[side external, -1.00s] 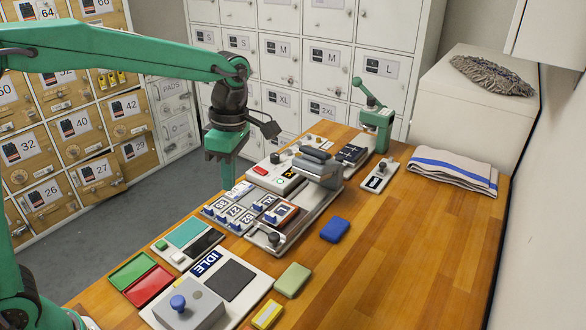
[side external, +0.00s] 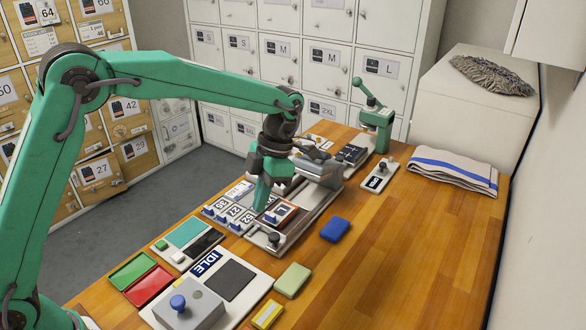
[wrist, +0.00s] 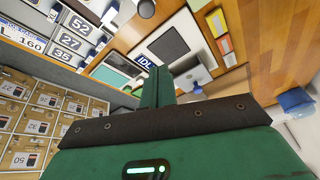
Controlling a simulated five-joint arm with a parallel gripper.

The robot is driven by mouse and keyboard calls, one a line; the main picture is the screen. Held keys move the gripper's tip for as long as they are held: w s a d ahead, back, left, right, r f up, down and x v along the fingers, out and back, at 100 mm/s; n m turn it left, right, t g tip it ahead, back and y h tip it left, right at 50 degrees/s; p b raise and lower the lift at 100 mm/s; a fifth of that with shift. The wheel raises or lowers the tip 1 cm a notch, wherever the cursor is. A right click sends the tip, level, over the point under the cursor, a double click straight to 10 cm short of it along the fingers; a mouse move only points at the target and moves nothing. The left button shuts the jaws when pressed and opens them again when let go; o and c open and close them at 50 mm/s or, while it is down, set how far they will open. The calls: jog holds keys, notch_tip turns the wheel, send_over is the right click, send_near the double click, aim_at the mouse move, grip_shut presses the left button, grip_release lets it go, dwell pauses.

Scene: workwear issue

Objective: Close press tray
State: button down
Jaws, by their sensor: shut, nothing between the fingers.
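The press tray (side external: 265,241) is a light slide that sticks out from the press (side external: 318,172) toward the near side. My gripper (side external: 261,208) points down above the tray's left edge, near the brown block and on the press side of the knob. Its fingers are together and empty, and they also show in the wrist view (wrist: 156,85). My wrist hides part of the press. I cannot tell whether the fingertips touch anything.
Numbered tiles (side external: 228,212) lie left of the tray. A panel marked IDLE (side external: 206,262) is nearer. A blue block (side external: 335,229) lies to the right, with bare wood beyond it. A small green lever stand (side external: 377,128) and folded cloth (side external: 452,170) are behind.

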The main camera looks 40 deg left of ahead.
aim_at(295, 210)
jog(key=x, duration=0.9)
jog(key=shift+a+f, duration=0.2)
jog(key=shift+a, duration=0.1)
jog(key=shift+f, duration=0.25)
jog(key=shift+w+d+f, duration=0.1)
jog(key=shift+w+d, duration=0.35)
jog(key=shift+w, duration=0.45)
jog(key=shift+w+d+f, duration=0.1)
jog(key=shift+w+d, duration=0.3)
jog(key=shift+w, duration=0.45)
jog(key=shift+w, duration=0.1)
jog(key=shift+w, duration=6.55)
jog(key=shift+s+a+r, duration=0.1)
